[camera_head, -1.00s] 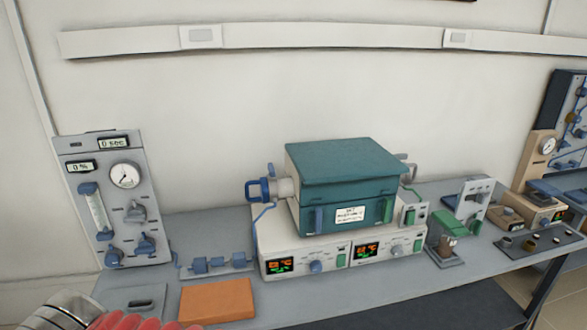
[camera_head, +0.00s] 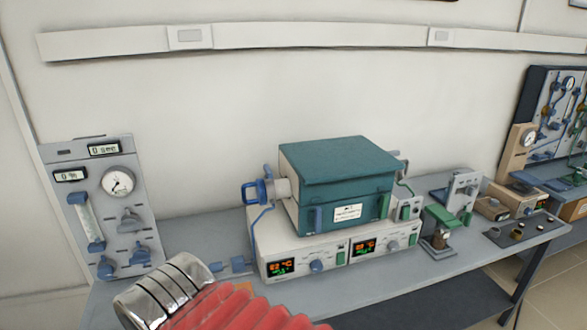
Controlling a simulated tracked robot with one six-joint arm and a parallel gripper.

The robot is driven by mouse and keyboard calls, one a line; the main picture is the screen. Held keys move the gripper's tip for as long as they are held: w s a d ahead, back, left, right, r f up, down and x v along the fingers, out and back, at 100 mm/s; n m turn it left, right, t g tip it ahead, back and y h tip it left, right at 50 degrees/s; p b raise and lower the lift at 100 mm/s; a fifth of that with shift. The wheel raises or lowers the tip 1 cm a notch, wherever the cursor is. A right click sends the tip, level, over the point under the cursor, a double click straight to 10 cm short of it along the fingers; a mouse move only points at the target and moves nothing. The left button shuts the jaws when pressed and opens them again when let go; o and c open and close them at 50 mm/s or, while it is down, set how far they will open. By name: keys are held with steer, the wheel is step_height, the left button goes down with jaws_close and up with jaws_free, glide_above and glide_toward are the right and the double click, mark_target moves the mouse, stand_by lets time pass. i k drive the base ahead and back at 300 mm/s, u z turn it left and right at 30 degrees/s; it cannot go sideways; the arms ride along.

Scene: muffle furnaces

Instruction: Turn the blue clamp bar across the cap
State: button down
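A teal-topped furnace (camera_head: 338,165) sits on a white control unit (camera_head: 303,262) with two lit displays. On its left side a pale round cap or end fitting (camera_head: 282,189) sticks out, with a blue clamp part (camera_head: 258,192) at its outer end. The blue part looks upright, but it is too small to tell how the bar lies against the cap. My arm, with silver rings and a red ribbed sleeve, shows at the bottom left. My gripper is out of view.
A grey gas panel (camera_head: 104,210) with gauge and blue knobs stands at the left. Small blue fittings (camera_head: 233,265) lie on the bench, partly behind my arm. A green-and-grey device (camera_head: 440,225) stands right of the furnace. The bench front (camera_head: 385,285) is clear.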

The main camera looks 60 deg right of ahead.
mark_target(269, 174)
steer(key=z, duration=1.55)
steer(key=k, duration=1.35)
steer(key=z, duration=0.45)
steer(key=i, duration=1.35)
